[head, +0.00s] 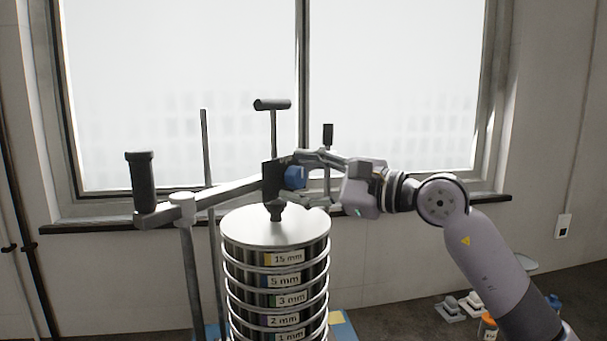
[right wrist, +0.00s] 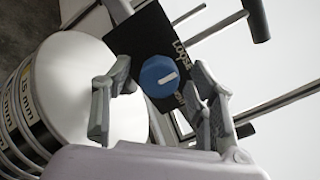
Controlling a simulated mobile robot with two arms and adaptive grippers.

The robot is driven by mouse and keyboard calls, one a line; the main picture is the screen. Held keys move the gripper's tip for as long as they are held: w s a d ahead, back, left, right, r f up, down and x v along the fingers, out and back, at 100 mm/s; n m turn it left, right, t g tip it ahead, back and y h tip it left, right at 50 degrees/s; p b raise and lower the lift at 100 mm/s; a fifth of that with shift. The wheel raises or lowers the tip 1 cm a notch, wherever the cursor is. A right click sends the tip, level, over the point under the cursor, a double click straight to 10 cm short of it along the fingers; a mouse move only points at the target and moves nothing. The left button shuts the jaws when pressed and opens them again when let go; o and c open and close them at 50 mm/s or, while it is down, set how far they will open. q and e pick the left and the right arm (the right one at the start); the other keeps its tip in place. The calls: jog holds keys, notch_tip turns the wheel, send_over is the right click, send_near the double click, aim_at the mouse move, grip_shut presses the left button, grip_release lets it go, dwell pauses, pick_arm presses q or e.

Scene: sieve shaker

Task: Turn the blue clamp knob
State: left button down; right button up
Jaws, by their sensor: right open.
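The blue clamp knob (head: 295,177) sits on the right side of a black block (head: 268,174) on the shaker's clamp bar. In the right wrist view the knob (right wrist: 158,75) faces the camera, with a white line on its front and partly readable lettering on the black plate around it. My right gripper (head: 299,165) reaches in from the right at the knob's height. In the right wrist view its fingers (right wrist: 160,110) are spread on both sides of the knob, with visible gaps to it. My left gripper is not in view.
A stack of labelled sieves (head: 277,285) with a flat lid (head: 262,227) stands below the clamp. A black T-handle (head: 272,104) rises above it. A black hand grip (head: 143,181) stands at the bar's left end. Upright rods stand close by.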

jog(key=shift+c, duration=0.3)
jog(key=c, duration=1.1)
jog(key=m+b, duration=0.2)
jog(key=m, duration=0.1)
jog(key=shift+f+m, duration=0.15)
jog(key=shift+m, duration=0.25)
jog(key=m+b, duration=0.2)
jog(key=m, duration=0.2)
jog(key=shift+m, duration=0.4)
jog(key=m+t+b, duration=0.1)
jog(key=m+b, duration=0.1)
jog(key=m, duration=0.3)
jog(key=shift+m, duration=0.3)
jog(key=shift+m+b, duration=0.65)
jog(key=shift+m, duration=1.55)
